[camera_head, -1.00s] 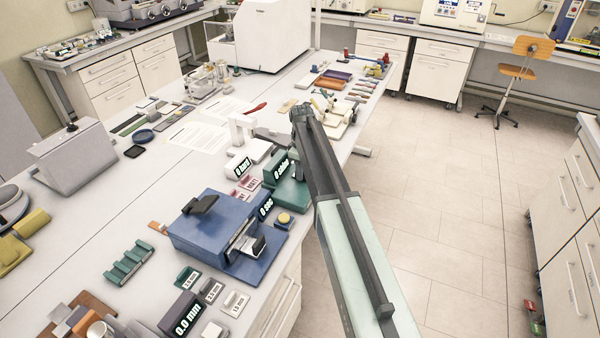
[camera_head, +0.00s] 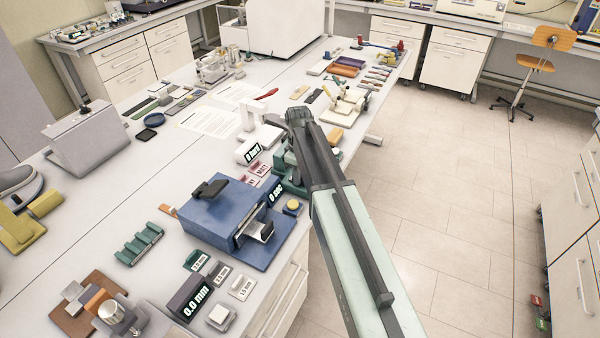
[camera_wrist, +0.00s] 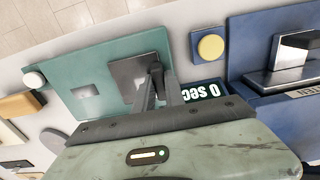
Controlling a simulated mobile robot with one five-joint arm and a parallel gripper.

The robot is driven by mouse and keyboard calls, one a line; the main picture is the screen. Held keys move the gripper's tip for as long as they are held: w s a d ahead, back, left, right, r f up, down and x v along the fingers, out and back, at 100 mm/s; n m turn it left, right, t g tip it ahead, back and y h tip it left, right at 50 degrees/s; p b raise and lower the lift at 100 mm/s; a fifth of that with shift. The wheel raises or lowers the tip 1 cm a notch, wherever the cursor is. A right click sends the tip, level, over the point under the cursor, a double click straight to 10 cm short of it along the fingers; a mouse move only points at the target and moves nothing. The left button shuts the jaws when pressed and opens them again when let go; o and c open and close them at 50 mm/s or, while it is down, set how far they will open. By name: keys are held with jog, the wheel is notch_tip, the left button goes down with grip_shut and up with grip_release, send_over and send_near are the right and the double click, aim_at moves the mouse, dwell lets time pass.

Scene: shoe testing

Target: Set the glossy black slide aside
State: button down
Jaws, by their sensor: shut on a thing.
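In the wrist view, my gripper (camera_wrist: 157,76) is shut on the dark, slightly shiny square slide (camera_wrist: 125,76). The slide is over the teal base plate (camera_wrist: 105,52); I cannot tell whether it touches it. The fingers hide its right part. In the head view, my arm hides the gripper and the slide, and part of the teal unit (camera_head: 290,180) shows beside the arm.
The blue tester (camera_head: 222,217) with a metal block stands nearby, right in the wrist view. A yellow button (camera_wrist: 210,47) and a "0 sec" display (camera_wrist: 200,92) are close to the fingers. Small blocks (camera_head: 240,287) crowd the bench front. Open floor lies to the right.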

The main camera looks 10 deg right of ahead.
jog(key=c, duration=1.4)
grip_release()
jog(key=shift+s+a, duration=0.15)
jog(key=shift+s, duration=0.05)
notch_tip(320, 180, up, 8)
jog(key=p, duration=0.8)
jog(key=shift+f, duration=0.1)
